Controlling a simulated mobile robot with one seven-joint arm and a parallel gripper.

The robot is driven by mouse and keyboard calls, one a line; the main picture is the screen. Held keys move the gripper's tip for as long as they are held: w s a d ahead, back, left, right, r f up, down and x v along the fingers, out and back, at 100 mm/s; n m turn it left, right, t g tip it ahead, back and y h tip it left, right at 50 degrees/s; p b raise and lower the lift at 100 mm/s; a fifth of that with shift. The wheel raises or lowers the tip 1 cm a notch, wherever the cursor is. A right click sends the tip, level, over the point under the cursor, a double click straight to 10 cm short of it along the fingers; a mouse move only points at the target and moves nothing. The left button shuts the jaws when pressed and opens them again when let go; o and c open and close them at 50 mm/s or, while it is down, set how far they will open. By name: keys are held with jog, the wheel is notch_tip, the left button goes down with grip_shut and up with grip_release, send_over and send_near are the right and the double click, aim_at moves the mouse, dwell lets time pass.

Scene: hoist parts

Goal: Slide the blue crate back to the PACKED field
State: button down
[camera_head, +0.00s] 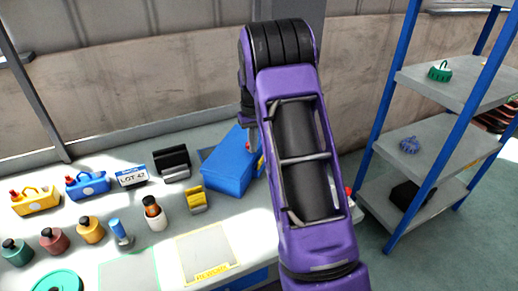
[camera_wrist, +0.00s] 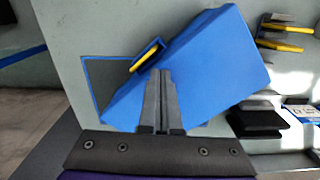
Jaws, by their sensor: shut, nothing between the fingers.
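The blue crate (camera_head: 228,168) stands on the bench left of my arm in the head view, turned at an angle. My arm hides part of the crate in the head view.
A black holder (camera_head: 172,163), a yellow block (camera_head: 197,199) and a LOT 42 sign (camera_head: 131,177) stand left of the crate. Several weights and bottles stand farther left. A yellow-outlined field (camera_head: 207,248) lies in front, free of objects. A blue-framed shelf (camera_head: 440,140) stands at right.

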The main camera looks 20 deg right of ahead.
jog(key=shift+w+d+r+p, duration=0.1)
jog(key=shift+w+p, duration=0.45)
jog(key=shift+w, duration=2)
